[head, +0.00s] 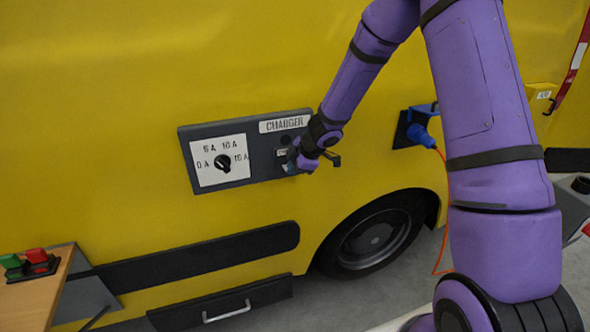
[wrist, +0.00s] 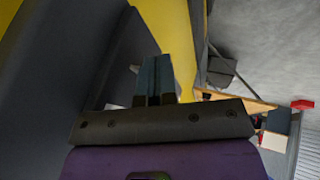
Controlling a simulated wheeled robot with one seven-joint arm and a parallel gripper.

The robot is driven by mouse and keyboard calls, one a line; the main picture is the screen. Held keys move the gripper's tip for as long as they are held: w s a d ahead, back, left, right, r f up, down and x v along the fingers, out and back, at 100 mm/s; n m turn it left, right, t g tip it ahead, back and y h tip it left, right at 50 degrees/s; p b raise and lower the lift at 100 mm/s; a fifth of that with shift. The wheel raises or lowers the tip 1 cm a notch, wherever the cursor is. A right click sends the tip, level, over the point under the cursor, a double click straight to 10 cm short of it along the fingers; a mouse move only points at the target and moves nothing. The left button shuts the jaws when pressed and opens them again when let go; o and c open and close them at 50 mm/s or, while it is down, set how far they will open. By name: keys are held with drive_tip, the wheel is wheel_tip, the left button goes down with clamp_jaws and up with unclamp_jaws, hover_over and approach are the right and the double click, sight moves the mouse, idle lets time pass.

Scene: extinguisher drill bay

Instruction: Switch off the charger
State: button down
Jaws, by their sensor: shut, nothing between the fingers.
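The charger is a dark grey panel (head: 262,172) with a "CHARGER" label, mounted on the side of a yellow van. At its left is a white plate (head: 203,174) marked with several ampere settings and a black rotary knob (head: 222,163); which setting the knob points to is too small to tell. My gripper (head: 289,167) is at the right half of the panel, under the label, and hides what is behind it. In the wrist view the gripper's fingers (wrist: 153,82) are together and empty, close to the dark panel surface. I cannot tell whether they touch it.
A blue plug (head: 421,136) with an orange cable sits in a socket right of the panel. A wheel (head: 375,238) and a drawer-like handle (head: 227,311) are below. A wooden table (head: 40,296) with a red and green button box (head: 30,264) stands at lower left.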

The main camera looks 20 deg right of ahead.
drive_tip(key=shift+w+f, duration=0.15)
idle(0.3)
drive_tip(key=shift+r, duration=0.8)
